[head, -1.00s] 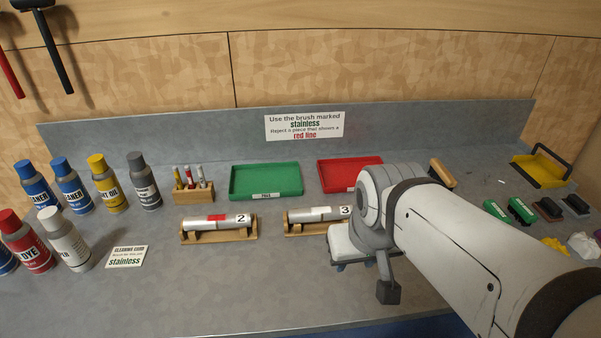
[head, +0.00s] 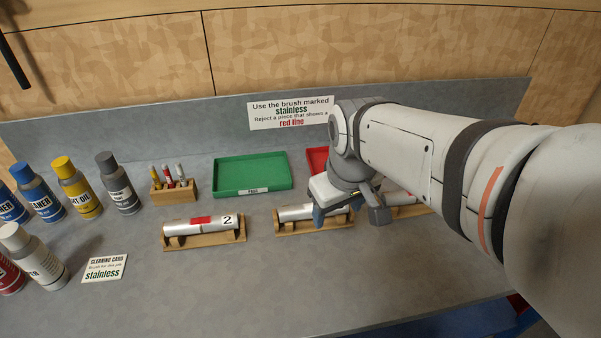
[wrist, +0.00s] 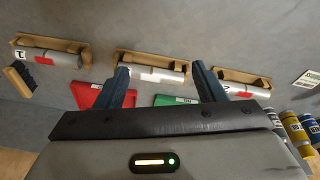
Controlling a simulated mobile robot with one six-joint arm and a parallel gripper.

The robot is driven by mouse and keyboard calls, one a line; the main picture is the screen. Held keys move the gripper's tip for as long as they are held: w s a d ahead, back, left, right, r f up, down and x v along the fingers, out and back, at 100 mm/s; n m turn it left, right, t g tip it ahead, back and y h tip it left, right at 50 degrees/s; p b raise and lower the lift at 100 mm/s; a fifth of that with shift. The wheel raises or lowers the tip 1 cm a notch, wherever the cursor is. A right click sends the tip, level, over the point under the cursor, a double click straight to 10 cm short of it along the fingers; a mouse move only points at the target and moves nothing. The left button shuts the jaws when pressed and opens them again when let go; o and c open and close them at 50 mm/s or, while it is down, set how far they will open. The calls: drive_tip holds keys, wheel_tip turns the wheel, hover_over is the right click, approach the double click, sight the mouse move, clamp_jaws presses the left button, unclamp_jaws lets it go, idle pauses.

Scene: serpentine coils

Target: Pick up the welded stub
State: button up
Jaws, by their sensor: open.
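Several silver welded stubs lie on wooden cradles on the bench. In the head view, one marked 2 with a red patch (head: 201,223) lies at left. A middle stub (head: 292,212) is partly hidden by my gripper, and another (head: 401,198) is mostly behind my arm. My gripper (head: 326,212) is at the right end of the middle stub. In the wrist view my gripper (wrist: 160,67) is open and empty, with the middle stub (wrist: 152,73) between and beyond its fingers. A stub marked 1 (wrist: 52,58) lies at left there, with a red patch.
A green tray (head: 252,190) and a partly hidden red tray (head: 316,157) stand behind the stubs. A pen block (head: 174,190), several spray cans (head: 120,188) and a cleaning card (head: 105,269) are at left. A brush (wrist: 19,80) lies near stub 1. The front bench is clear.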

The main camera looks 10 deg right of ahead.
drive_tip(key=w+f+n+g, duration=0.1)
drive_tip(key=w+f+n, duration=0.3)
drive_tip(key=w, duration=0.2)
drive_tip(key=w+f+n+g+b, duration=0.1)
drive_tip(key=w+f+n, duration=0.3)
drive_tip(key=w, duration=0.3)
drive_tip(key=w+f+n+g, duration=0.2)
drive_tip(key=w+f+n, duration=0.2)
drive_tip(key=w+n, duration=0.2)
drive_tip(key=shift+w, duration=0.7)
drive_tip(key=shift+f+n, duration=0.4)
drive_tip(key=shift+f, duration=0.35)
drive_tip(key=f, duration=0.2)
drive_tip(key=f+p, duration=0.1)
drive_tip(key=f, duration=0.1)
drive_tip(key=s+f, duration=0.1)
drive_tip(key=f, duration=0.1)
drive_tip(key=shift+s+d+f+p, duration=0.1)
drive_tip(key=shift+f+p, duration=0.2)
drive_tip(key=shift+f, duration=0.05)
drive_tip(key=shift+c, duration=0.3)
drive_tip(key=c, duration=1.3)
drive_tip(key=shift+o, duration=0.2)
drive_tip(key=shift+r, duration=0.1)
